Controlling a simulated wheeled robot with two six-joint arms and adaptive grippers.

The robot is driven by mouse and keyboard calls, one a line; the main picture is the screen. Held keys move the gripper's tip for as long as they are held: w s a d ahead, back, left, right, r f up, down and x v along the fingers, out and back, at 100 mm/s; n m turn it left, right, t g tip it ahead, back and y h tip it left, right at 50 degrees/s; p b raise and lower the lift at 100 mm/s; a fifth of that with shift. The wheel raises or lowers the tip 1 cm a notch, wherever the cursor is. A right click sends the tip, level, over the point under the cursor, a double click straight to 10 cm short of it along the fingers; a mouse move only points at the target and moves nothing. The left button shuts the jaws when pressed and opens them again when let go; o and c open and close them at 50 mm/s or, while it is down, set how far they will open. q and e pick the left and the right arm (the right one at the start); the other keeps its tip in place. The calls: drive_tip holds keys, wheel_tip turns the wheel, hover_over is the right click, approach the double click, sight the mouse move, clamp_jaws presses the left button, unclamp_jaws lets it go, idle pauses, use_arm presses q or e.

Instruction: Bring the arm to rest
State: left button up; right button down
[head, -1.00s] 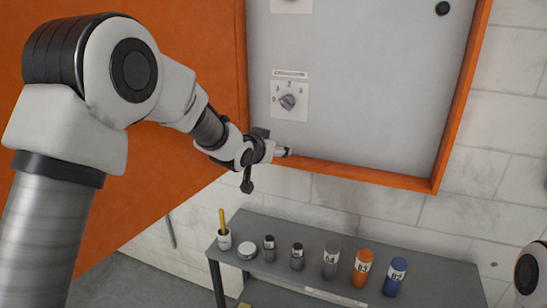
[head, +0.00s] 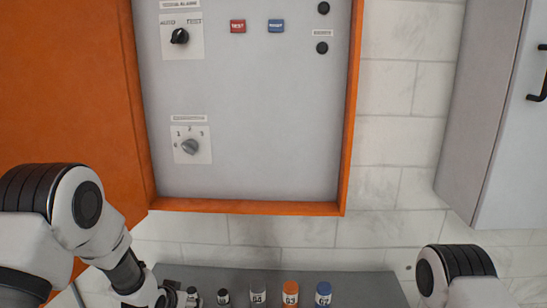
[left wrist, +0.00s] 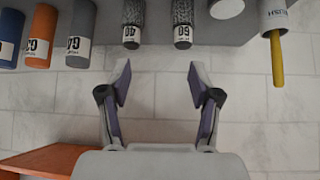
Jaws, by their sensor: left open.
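My left gripper (left wrist: 158,80) is open in the left wrist view, with nothing between its two fingers. Its fingertips point toward two dark speckled containers (left wrist: 132,22) on the grey shelf, apart from them in the picture. In the head view my left arm comes in low at the left, and its far end runs to the bottom edge, so the fingers do not show clearly there. Part of my right arm shows at the lower right of the head view; its gripper is out of frame.
An orange-framed grey panel (head: 262,120) with knobs and buttons fills the upper middle. The shelf (head: 360,284) below carries several containers, including an orange one (head: 290,293) and a blue one (head: 323,293). A grey cabinet (head: 500,130) hangs at right. A cup with a yellow stick (left wrist: 277,58) stands there too.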

use_arm(q)
drive_tip(key=s+f+g, duration=0.3)
drive_tip(key=s+f, duration=0.9)
drive_tip(key=s+f+n+g, duration=0.1)
drive_tip(key=s+f+g, duration=0.1)
drive_tip(key=s, duration=1.1)
drive_tip(key=s+a+f+n+g+y, duration=0.1)
drive_tip(key=s+f+g, duration=0.1)
drive_tip(key=s, duration=1.2)
drive_tip(key=shift+f+g, duration=0.35)
drive_tip(key=shift+g, duration=0.25)
drive_tip(key=shift+c, duration=0.2)
